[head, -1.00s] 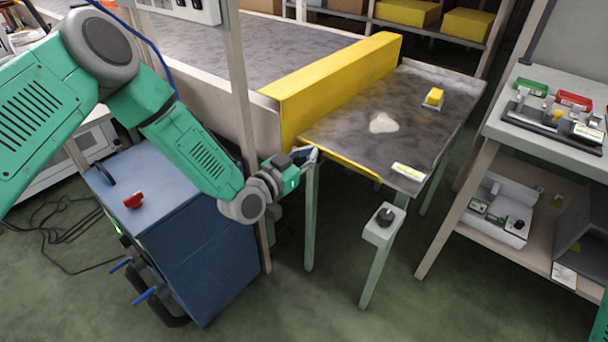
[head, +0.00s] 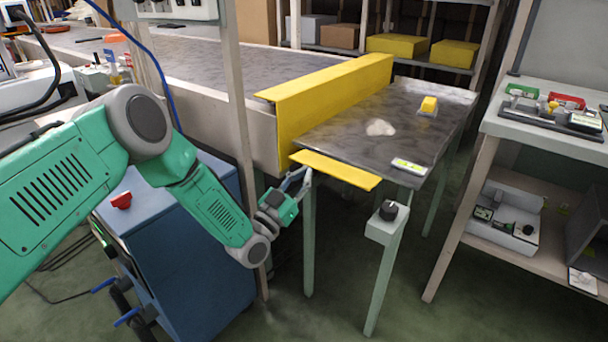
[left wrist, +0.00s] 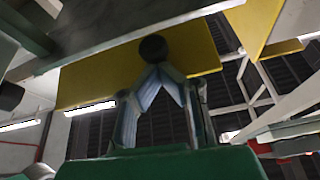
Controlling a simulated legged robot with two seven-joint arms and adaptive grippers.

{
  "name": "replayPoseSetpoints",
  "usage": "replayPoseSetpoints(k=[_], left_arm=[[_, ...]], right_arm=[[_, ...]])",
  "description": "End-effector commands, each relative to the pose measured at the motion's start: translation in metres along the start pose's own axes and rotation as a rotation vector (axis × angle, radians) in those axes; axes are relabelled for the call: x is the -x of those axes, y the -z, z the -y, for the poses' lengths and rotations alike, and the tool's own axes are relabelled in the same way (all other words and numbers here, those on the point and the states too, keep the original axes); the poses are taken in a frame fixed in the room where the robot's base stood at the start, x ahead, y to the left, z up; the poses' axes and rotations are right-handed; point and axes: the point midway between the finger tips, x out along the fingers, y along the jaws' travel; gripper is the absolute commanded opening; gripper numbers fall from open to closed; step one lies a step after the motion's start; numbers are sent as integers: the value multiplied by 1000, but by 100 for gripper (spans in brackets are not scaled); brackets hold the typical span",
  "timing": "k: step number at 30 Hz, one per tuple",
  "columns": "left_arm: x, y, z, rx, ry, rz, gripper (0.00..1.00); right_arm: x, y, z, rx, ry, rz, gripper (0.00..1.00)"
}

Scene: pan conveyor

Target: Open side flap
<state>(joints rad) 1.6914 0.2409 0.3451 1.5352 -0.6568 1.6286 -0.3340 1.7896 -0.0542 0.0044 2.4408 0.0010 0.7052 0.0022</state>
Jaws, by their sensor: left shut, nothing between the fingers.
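The side flap (head: 335,170) is a narrow yellow panel along the near edge of the grey table. It stands out from the edge, roughly level. My left gripper (head: 303,174) is at the flap's left end, below it, with its fingers shut and empty. In the left wrist view the yellow flap (left wrist: 85,82) spans above the gripper (left wrist: 160,70). The shut fingertips point up at a dark round knob (left wrist: 153,48) on the flap's underside and appear close to it; contact is unclear. My right gripper is not in view.
A yellow barrier (head: 325,95) separates the conveyor (head: 210,70) from the grey table (head: 440,115). A post with a black knob (head: 388,210) stands in front. A blue cabinet (head: 185,250) is under my left arm. A shelf unit (head: 545,130) stands at right.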

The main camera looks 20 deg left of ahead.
Motion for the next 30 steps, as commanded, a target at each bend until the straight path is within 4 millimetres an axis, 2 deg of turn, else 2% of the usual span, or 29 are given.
replayPoseSetpoints(k=[1,9,30], left_arm=[[1,-5,-8,6,-15,3,0],[2,-13,-7,5,-11,2,0],[2,-17,-6,5,-8,4,0]], right_arm=[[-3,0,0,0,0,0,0],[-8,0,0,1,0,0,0],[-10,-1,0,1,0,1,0]])
